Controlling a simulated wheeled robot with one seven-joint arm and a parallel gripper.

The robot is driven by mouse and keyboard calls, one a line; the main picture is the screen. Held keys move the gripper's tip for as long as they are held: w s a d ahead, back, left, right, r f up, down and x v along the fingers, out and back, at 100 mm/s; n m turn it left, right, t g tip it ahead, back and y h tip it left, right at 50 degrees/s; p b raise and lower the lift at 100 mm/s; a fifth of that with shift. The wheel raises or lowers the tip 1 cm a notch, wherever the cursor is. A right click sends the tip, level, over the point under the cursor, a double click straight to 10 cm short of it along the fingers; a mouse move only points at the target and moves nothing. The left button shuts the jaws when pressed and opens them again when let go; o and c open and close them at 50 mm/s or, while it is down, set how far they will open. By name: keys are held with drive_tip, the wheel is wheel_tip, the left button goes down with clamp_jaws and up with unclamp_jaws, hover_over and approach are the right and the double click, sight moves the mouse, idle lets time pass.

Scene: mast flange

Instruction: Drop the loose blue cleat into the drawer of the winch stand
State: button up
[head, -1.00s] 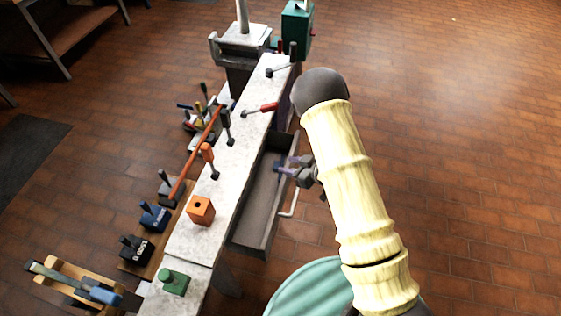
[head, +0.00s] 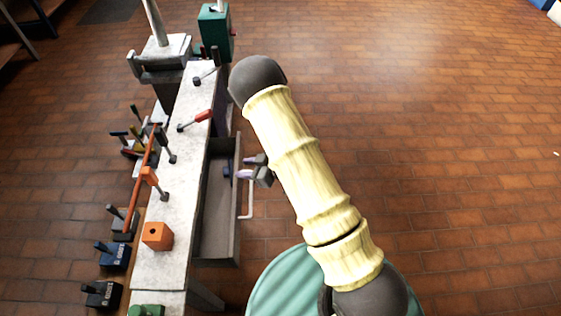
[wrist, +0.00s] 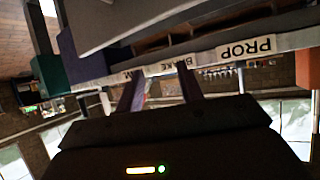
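The open drawer (head: 213,215) of the winch stand sticks out from the right side of the pale bench top (head: 170,210). A small dark blue piece, which looks like the cleat (head: 227,172), shows inside the drawer, near its right wall. My gripper (head: 247,167) is at the drawer's right wall, just right of the blue piece and apart from it. Its two purplish fingers are spread with nothing visible between them. The spread fingers also show in the wrist view (wrist: 160,92). The cleat cannot be made out in the wrist view.
An orange block (head: 157,236), a green piece (head: 146,310) and several levers stand on the bench top. Blue (head: 113,257) and black (head: 101,294) blocks stand to its left. A teal ribbed round top (head: 275,290) is at the bottom. The brick floor on the right is clear.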

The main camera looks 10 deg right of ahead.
drive_tip(key=w+d+r+m+t+h, duration=0.1)
drive_tip(key=w+d+r+m+h, duration=0.1)
drive_tip(key=d+r+m+h, duration=0.25)
drive_tip(key=w+d+r+m+t+h, duration=0.1)
drive_tip(key=w+d+r+m+h, duration=0.1)
drive_tip(key=d+r+h, duration=0.45)
drive_tip(key=s+d+r+m+g, duration=0.2)
drive_tip(key=s+d+r+m, duration=0.1)
drive_tip(key=s, duration=0.6)
drive_tip(key=s+d+r+m+g, duration=0.3)
drive_tip(key=s+d+r, duration=0.2)
drive_tip(key=s, duration=0.3)
drive_tip(key=shift+s+d, duration=0.15)
drive_tip(key=shift+s, duration=0.25)
drive_tip(key=shift+r, duration=0.1)
drive_tip(key=w+p+v, duration=0.2)
drive_tip(key=p+v, duration=0.7)
drive_tip(key=w+r+p+v, duration=0.1)
drive_tip(key=w+p+v, duration=0.1)
drive_tip(key=p+v, duration=0.7)
drive_tip(key=shift+p, duration=0.35)
